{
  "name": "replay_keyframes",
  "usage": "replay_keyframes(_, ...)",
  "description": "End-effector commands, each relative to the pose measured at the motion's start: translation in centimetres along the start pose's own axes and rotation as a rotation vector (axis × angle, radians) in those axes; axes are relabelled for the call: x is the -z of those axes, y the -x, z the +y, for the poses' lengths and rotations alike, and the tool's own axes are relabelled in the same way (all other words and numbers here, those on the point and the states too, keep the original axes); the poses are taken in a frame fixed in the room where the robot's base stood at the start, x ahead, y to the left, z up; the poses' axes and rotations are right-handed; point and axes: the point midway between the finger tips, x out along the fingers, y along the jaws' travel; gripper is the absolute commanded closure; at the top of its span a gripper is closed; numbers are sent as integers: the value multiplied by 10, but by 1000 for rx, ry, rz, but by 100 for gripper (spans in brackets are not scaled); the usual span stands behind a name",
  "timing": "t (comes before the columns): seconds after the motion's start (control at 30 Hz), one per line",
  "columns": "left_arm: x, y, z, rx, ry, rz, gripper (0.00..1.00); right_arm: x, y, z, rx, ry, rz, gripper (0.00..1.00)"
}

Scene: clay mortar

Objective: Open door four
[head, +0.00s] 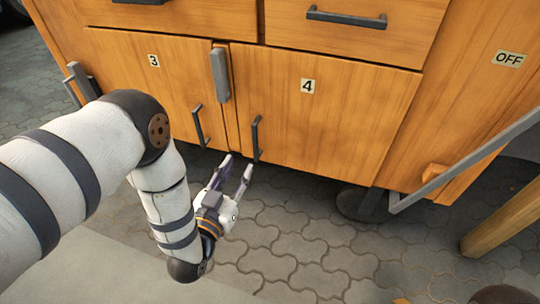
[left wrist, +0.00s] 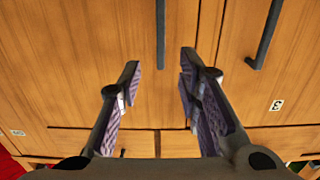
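Door four (head: 335,105) is a wooden cabinet door with a "4" label (head: 307,86), and it looks shut. Its dark vertical bar handle (head: 256,139) is near its left edge. My left gripper (head: 238,163) is open and empty, just below the lower end of that handle. In the left wrist view, the bar handle (left wrist: 160,32) lies between and beyond the open fingertips (left wrist: 159,66), apart from both. My right gripper is not in view.
Door three (head: 140,90) with its handle (head: 199,126) is to the left. A grey latch (head: 220,75) sits between the doors. Drawers are above. A slanted metal bar (head: 465,160), a wooden leg (head: 500,222) and a wheel (head: 360,203) are at the right. Paving below is mostly clear.

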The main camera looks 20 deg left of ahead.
Motion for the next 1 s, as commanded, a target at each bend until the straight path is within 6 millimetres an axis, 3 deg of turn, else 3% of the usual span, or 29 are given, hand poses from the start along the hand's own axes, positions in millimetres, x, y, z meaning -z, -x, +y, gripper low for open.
replay_keyframes(0.17,7,-25,-1,3,-1,43,68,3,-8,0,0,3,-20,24)
replay_keyframes(0.4,6,-86,-1,3,0,37,68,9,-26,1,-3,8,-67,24)
replay_keyframes(0.53,8,-110,-1,2,-1,36,68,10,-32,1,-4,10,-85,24)
replay_keyframes(0.7,11,-124,-1,2,-1,34,68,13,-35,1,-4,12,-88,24)
replay_keyframes(0.93,12,-125,-1,2,-1,34,68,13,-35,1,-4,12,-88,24)
replay_keyframes(1.0,12,-125,0,2,-1,34,82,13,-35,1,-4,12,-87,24)
